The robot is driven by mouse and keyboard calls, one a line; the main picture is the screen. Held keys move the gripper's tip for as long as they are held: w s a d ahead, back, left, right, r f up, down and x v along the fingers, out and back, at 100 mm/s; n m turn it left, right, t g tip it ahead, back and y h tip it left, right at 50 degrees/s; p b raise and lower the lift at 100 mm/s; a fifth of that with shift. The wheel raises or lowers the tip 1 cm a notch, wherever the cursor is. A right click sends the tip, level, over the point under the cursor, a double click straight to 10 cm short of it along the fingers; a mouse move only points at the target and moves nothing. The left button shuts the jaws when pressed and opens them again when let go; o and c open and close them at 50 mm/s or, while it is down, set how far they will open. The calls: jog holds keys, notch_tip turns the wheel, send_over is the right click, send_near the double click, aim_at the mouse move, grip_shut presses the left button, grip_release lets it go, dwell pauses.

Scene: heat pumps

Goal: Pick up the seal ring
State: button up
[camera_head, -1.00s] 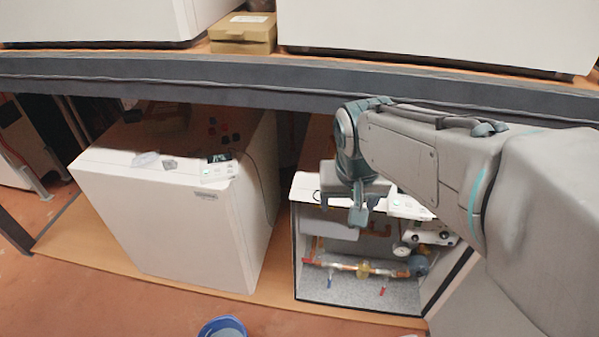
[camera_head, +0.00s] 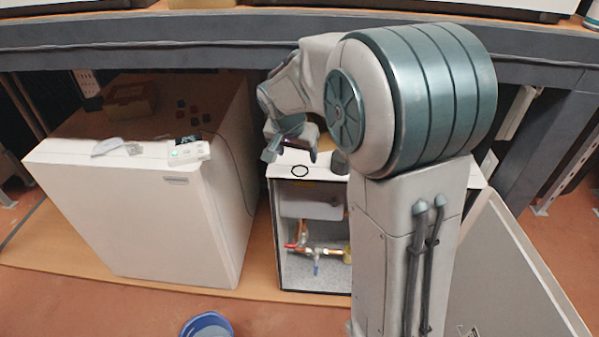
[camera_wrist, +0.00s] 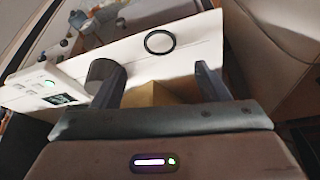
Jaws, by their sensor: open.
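The seal ring, a thin black ring (camera_head: 299,170), lies flat on the white top front edge of the open heat pump unit (camera_head: 283,222). In the wrist view the ring (camera_wrist: 160,42) shows whole and uncovered on the white strip, beyond the fingertips. My gripper (camera_head: 290,153) is open and hangs above the unit's top, just behind the ring in the head view. In the wrist view its two fingers (camera_wrist: 160,76) are spread apart with nothing held between them. The ring is apart from both fingers.
A dark grey cylinder (camera_wrist: 103,71) stands close to the left finger. A tan box (camera_wrist: 170,94) shows between the fingers. A control panel (camera_wrist: 45,85) sits at left. A closed white unit (camera_head: 120,215) stands left, a shelf beam (camera_head: 200,50) runs above, and a blue bucket (camera_head: 207,325) is in front.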

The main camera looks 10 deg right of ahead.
aim_at(301, 170)
jog(key=x, duration=0.6)
jog(key=shift+f, duration=0.25)
jog(key=shift+c, duration=0.3)
jog(key=c, duration=1)
